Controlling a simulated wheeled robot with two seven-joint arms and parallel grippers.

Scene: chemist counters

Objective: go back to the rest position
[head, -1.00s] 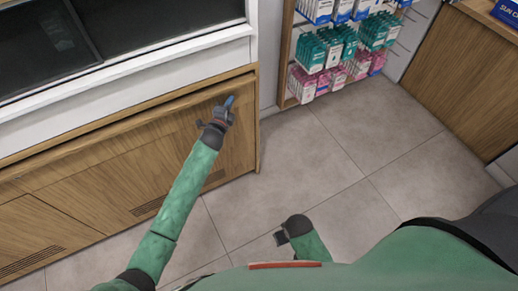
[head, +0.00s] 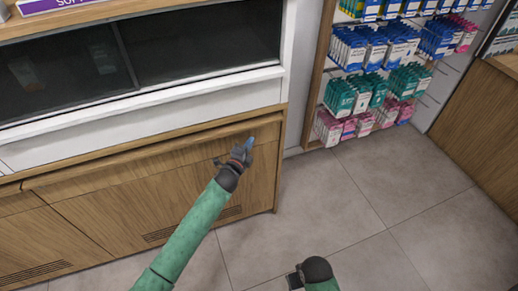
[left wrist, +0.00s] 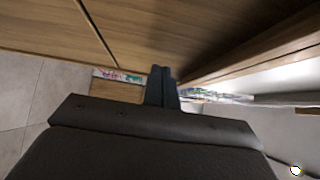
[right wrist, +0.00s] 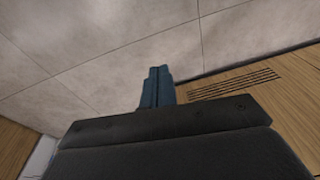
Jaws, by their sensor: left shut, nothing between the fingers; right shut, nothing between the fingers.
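My left gripper (head: 248,145) is shut and empty, held in front of the wooden counter near its right end. In the left wrist view its fingers (left wrist: 161,85) are together with nothing between them, and wood panels lie beyond. Whether it touches the counter I cannot tell. My right gripper (right wrist: 157,85) is shut and empty in the right wrist view, with floor tiles and a vented wood panel beyond. In the head view only part of my right arm shows low in the middle, over the floor.
The wooden counter (head: 120,215) with a dark glass front (head: 200,45) fills the left. A rack of hanging blue, green and pink packs (head: 370,90) stands at the back. Another wooden counter (head: 480,110) is at the right. The grey tiled floor (head: 350,200) between is clear.

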